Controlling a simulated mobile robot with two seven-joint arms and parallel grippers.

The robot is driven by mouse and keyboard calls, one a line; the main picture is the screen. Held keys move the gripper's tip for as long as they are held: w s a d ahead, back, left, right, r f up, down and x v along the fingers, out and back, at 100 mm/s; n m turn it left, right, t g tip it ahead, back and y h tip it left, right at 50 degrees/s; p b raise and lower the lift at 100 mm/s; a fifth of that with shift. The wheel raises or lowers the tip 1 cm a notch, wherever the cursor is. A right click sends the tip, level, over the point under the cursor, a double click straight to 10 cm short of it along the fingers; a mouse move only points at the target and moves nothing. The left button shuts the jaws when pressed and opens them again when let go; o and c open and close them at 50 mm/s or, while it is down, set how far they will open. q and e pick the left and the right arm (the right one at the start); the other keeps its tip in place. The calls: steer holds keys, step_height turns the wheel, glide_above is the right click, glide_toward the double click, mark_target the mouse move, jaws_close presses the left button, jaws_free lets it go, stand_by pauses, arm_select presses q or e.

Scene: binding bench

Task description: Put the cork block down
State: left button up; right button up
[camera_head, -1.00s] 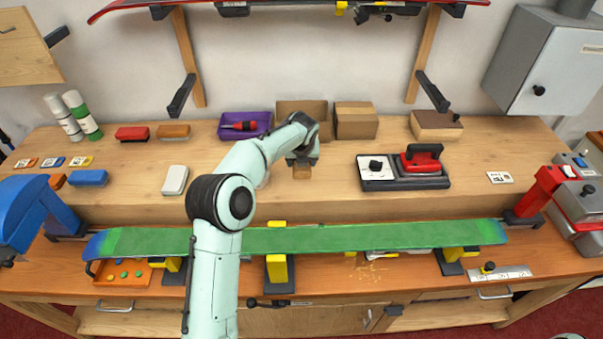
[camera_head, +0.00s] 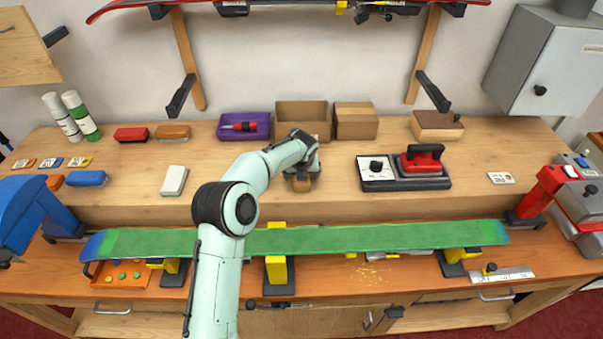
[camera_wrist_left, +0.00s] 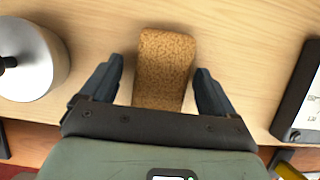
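The cork block (camera_head: 302,185) is on the raised wooden shelf of the bench, below the open cardboard box in the head view. In the left wrist view the brown speckled cork block (camera_wrist_left: 163,68) lies flat on the pale wood between my fingers. My left gripper (camera_head: 302,176) is over the block, pointing down. In the left wrist view my left gripper (camera_wrist_left: 157,78) is open around it, with a clear gap on the left and a narrow one on the right. My right gripper is not in view.
A waxing iron (camera_head: 422,162) on its base stands to the right. An open cardboard box (camera_head: 303,112) and a purple tray (camera_head: 262,133) are behind. A silver round object (camera_wrist_left: 32,62) is near the left finger. A green ski (camera_head: 370,238) lies in front.

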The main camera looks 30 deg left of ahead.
arm_select(q)
steer(key=v, duration=1.2)
steer(key=shift+r, duration=0.2)
steer(key=shift+w, duration=0.1)
